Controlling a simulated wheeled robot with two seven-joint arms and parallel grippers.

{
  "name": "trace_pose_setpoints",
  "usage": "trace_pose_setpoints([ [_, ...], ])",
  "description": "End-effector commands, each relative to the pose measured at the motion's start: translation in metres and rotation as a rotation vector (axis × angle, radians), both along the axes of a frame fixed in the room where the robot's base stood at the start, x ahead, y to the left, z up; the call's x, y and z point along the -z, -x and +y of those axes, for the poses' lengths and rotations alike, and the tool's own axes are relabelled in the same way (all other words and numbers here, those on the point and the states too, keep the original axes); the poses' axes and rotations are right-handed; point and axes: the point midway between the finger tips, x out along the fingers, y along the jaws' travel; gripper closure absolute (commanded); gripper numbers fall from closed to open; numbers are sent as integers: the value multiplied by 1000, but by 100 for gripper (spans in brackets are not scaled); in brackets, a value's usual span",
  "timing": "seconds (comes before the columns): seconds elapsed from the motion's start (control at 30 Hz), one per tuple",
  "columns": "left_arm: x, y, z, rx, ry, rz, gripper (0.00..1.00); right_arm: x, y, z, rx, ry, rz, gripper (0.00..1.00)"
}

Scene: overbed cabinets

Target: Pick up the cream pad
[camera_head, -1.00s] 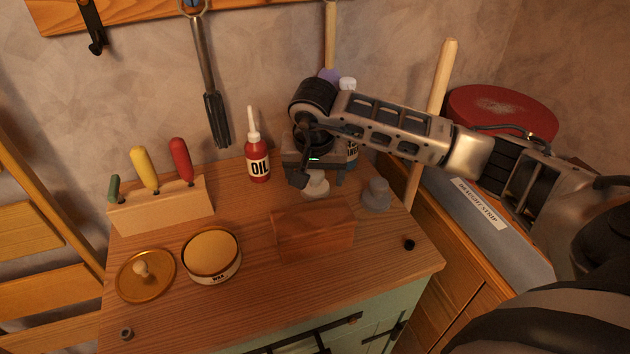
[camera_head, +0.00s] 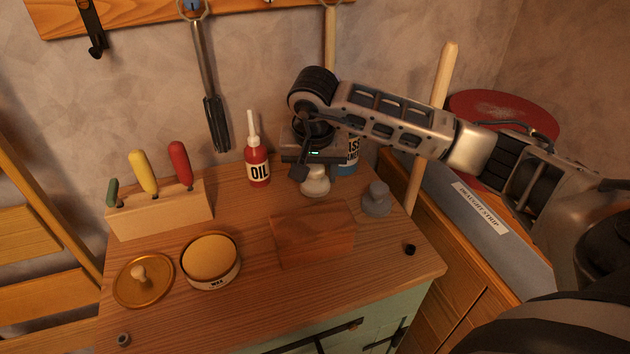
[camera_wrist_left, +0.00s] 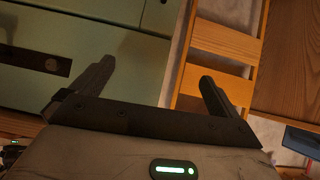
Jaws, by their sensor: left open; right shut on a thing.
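The cream pad (camera_head: 315,183), a small round pale piece, shows below my right gripper (camera_head: 306,170) near the back of the wooden cabinet top (camera_head: 235,300). My right gripper is shut on the pad, and its jaws and wrist hide the pad's upper part. The pad seems slightly above the top, though the gap is hard to judge. My left gripper (camera_wrist_left: 156,74) is open and empty in the left wrist view, in front of green drawer fronts and wooden slats. It is not in the head view.
A red oil bottle (camera_head: 257,165) stands left of the pad, and a blue tin (camera_head: 348,160) is partly hidden behind my gripper. A wooden block (camera_head: 313,234), grey knobbed piece (camera_head: 377,199), wax tin (camera_head: 210,262), gold lid (camera_head: 143,280) and tool holder (camera_head: 160,210) stand around.

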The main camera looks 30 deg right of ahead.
Motion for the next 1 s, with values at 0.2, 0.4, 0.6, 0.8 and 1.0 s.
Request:
trace_pose_setpoints([
  [0.2, 5, 2, -1, 4, 3, 0, 0, -51, 29, 21, -7, 2, -10, 79],
  [0.4, 5, 1, -3, 5, 13, -9, 0, -82, 69, 48, -9, 3, -7, 79],
  [0.6, -2, 1, -3, 6, 10, -10, 0, -101, 100, 67, -3, 4, -4, 79],
  [0.8, 0, 1, -2, 7, 5, -5, 0, -106, 114, 78, -1, 1, -1, 79],
  [1.0, 0, 0, -2, 7, 4, -7, 0, -107, 116, 79, 0, 1, -1, 79],
])
